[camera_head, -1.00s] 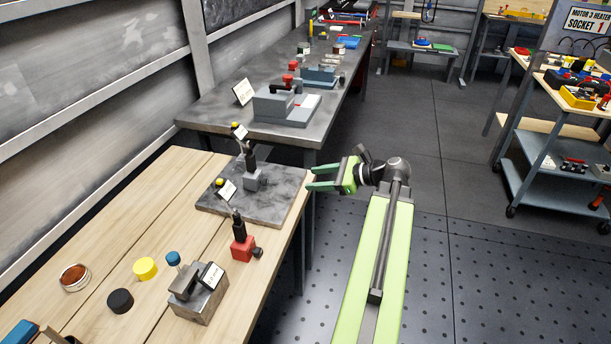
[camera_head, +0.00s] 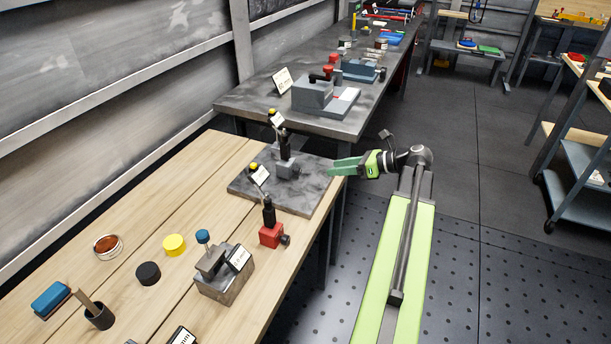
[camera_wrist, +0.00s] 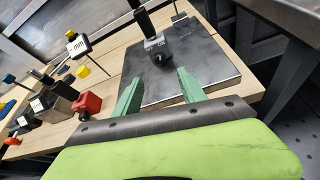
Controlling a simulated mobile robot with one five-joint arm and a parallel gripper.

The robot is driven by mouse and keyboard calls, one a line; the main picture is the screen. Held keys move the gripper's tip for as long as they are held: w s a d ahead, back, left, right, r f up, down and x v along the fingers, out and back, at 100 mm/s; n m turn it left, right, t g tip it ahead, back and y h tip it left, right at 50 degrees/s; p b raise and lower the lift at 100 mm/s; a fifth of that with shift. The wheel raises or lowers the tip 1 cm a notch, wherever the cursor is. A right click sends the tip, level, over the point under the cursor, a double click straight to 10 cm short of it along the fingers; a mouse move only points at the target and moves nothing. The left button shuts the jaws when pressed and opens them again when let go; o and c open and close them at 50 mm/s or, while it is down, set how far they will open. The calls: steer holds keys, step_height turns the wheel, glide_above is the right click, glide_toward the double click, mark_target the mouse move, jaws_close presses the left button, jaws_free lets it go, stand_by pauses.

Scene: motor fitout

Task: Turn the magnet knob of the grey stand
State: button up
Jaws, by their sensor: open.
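The grey stand (camera_head: 287,168) has a small grey block base with a black post and stands upright on a dark stone plate (camera_head: 313,196). In the wrist view the grey stand (camera_wrist: 153,43) is ahead, with its dark round magnet knob (camera_wrist: 161,59) on the face toward me. My gripper (camera_head: 331,170) is to the right of the stand, near the plate's right edge, apart from the knob. In the wrist view my gripper (camera_wrist: 160,88) is open and empty, its green fingers on either side below the knob. The knob is hard to make out in the head view.
A red stand (camera_head: 270,235) with a black knob is in front of the plate. A metal block (camera_head: 222,283), a black disc (camera_head: 148,273) and a yellow disc (camera_head: 173,244) sit on the wooden bench (camera_head: 120,215). A metal table (camera_head: 250,112) adjoins behind.

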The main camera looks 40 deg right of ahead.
mark_target(300, 172)
steer(key=b+x, duration=0.4)
steer(key=x, duration=0.8)
steer(key=shift+w+a+f, duration=0.1)
steer(key=shift+w+f, duration=0.05)
steer(key=shift+c, duration=0.2)
jaws_close()
